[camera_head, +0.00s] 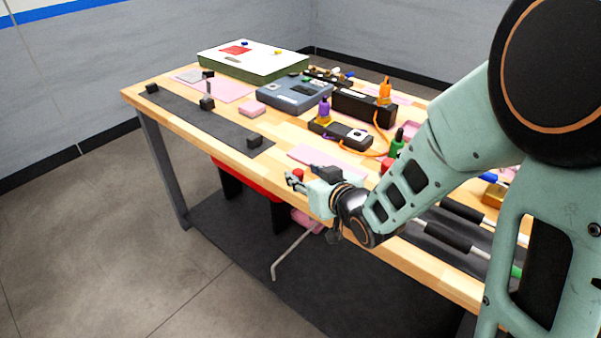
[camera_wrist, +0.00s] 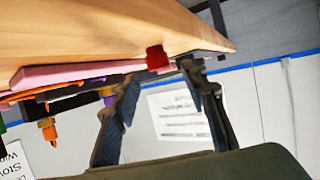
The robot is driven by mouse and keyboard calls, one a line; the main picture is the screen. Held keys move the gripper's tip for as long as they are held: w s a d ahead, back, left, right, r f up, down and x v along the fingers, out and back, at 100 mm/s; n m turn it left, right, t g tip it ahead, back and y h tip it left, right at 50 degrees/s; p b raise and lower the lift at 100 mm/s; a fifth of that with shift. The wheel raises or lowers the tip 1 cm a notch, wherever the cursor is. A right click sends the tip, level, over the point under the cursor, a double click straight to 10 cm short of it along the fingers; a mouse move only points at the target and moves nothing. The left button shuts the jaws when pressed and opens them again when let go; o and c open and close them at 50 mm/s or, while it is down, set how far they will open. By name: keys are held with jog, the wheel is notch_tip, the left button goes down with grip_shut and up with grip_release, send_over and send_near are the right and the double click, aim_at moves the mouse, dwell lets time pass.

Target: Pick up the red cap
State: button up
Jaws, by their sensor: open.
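The red cap (camera_head: 298,174) sits on the wooden table (camera_head: 285,142) near its front edge, just beyond my gripper's fingers (camera_head: 296,181) in the head view. In the wrist view the red cap (camera_wrist: 157,58) appears on the table surface, beside the end of a pink pad (camera_wrist: 80,72). My gripper (camera_wrist: 162,78) is open there, with its two fingers apart. The cap shows between and just above the fingertips in that picture. Nothing is between the fingers. Whether a finger touches the cap cannot be told.
A pink pad (camera_head: 325,158) lies behind the cap. A black box with a purple plug (camera_head: 340,132), an orange cable and a green bottle-like part (camera_head: 397,145) stand farther back. A dark strip with black blocks (camera_head: 206,104) lies left. Another red piece (camera_head: 387,165) is near my arm.

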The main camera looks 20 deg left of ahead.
aim_at(300, 174)
jog(key=shift+f+x, duration=0.2)
jog(key=shift+x, duration=0.9)
jog(key=shift+f+x, duration=0.2)
jog(key=shift+x, duration=0.9)
jog(key=shift+s+d, duration=0.1)
jog(key=shift+c, duration=0.3)
jog(key=c, duration=0.9)
